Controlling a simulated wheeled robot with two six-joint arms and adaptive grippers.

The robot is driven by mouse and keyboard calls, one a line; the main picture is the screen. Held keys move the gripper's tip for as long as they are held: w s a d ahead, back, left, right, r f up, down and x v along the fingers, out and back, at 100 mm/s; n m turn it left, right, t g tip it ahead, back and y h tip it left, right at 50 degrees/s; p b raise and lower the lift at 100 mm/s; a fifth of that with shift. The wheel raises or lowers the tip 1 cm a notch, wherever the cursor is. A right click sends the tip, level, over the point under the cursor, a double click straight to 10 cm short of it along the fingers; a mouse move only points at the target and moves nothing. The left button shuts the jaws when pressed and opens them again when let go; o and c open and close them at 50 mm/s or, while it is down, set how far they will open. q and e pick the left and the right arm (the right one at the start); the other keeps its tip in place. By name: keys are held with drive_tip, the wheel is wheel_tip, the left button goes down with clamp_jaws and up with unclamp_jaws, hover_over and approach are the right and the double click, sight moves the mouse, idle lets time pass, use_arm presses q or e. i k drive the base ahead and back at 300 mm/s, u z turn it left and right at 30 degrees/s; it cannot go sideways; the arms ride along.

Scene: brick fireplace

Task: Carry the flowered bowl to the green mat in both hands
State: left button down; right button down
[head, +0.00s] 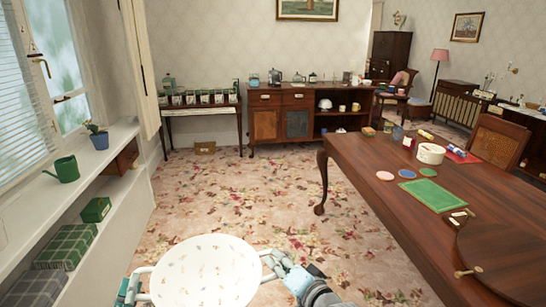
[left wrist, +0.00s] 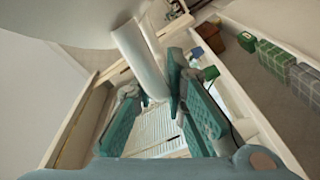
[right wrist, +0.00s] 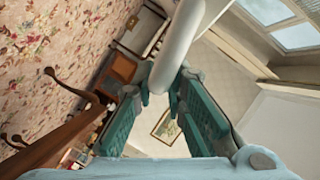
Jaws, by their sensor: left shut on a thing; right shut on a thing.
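The flowered bowl (head: 205,272) is large, pale and round, with small flower specks, and shows at the bottom of the head view. My left gripper (head: 134,285) is at its left side and my right gripper (head: 268,262) at its right side. In the left wrist view the jaws are shut on a white part of the bowl (left wrist: 138,58). In the right wrist view the jaws are shut on a white part of it (right wrist: 178,45). The bowl is held over the carpet. The green mat (head: 433,195) lies on the dark wooden table at the right, away from the bowl.
The wooden table (head: 375,165) fills the right side. Pink (head: 385,175) and blue (head: 407,173) discs, a white round container (head: 431,153) and a dark round board lie on it. A white shelf (head: 60,200) runs along the left. Flowered carpet (head: 240,195) between them is clear.

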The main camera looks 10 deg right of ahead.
sight(432, 193)
drive_tip(key=z, duration=0.3)
drive_tip(key=i, duration=1.5)
drive_tip(key=z, duration=0.8)
drive_tip(key=i, duration=1.35)
drive_tip(key=z, duration=1.35)
drive_tip(key=i, duration=0.55)
drive_tip(key=z, duration=0.4)
